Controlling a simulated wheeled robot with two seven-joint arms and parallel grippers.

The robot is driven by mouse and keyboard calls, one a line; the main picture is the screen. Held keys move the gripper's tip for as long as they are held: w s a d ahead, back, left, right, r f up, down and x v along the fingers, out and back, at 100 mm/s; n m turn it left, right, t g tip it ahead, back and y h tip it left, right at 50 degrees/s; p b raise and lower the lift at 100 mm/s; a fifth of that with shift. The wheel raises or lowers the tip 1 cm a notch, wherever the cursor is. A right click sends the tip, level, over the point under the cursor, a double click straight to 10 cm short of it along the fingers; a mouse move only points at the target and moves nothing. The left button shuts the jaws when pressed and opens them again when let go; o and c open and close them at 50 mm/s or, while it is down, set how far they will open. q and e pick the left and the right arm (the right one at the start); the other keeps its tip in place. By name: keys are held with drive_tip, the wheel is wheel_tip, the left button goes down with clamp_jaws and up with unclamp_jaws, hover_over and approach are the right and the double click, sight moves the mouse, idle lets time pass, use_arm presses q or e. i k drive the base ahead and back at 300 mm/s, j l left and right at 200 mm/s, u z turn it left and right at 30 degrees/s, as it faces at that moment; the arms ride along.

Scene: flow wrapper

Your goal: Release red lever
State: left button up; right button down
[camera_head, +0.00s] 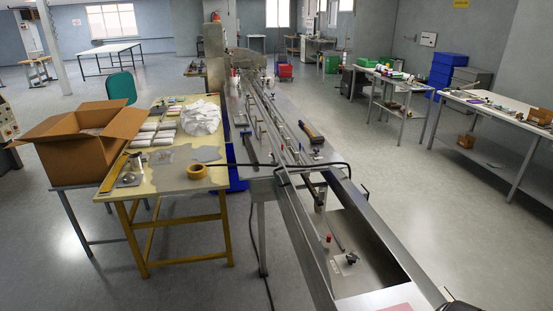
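A small upright red-tipped piece (328,239) stands on the near part of the long metal flow wrapper (290,185), beside its rail. It may be the red lever, but it is too small to tell its shape or position. A second small red spot (317,151) shows farther up the machine, also too small to make out. Neither of my grippers can be made out in the head view. A dark shape at the bottom right edge is cut off, and I cannot tell what it is.
A hammer (311,132) lies on the machine. A yellow-topped table (150,200) on the left holds tape (197,171), packets and a white bag; a cardboard box (83,143) stands beside it. Worktables (500,108) stand at the right, with open floor (420,215) between.

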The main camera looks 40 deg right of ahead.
sight(329, 237)
drive_tip(key=i+j+z, duration=0.1)
drive_tip(key=z, duration=0.35)
drive_tip(key=i+j+z, duration=0.2)
drive_tip(key=z, duration=0.25)
drive_tip(key=i+j+z, duration=0.15)
drive_tip(key=z, duration=0.3)
drive_tip(key=j+z, duration=0.4)
drive_tip(key=i+l, duration=0.15)
drive_tip(key=i+l+z, duration=0.15)
drive_tip(key=l, duration=0.2)
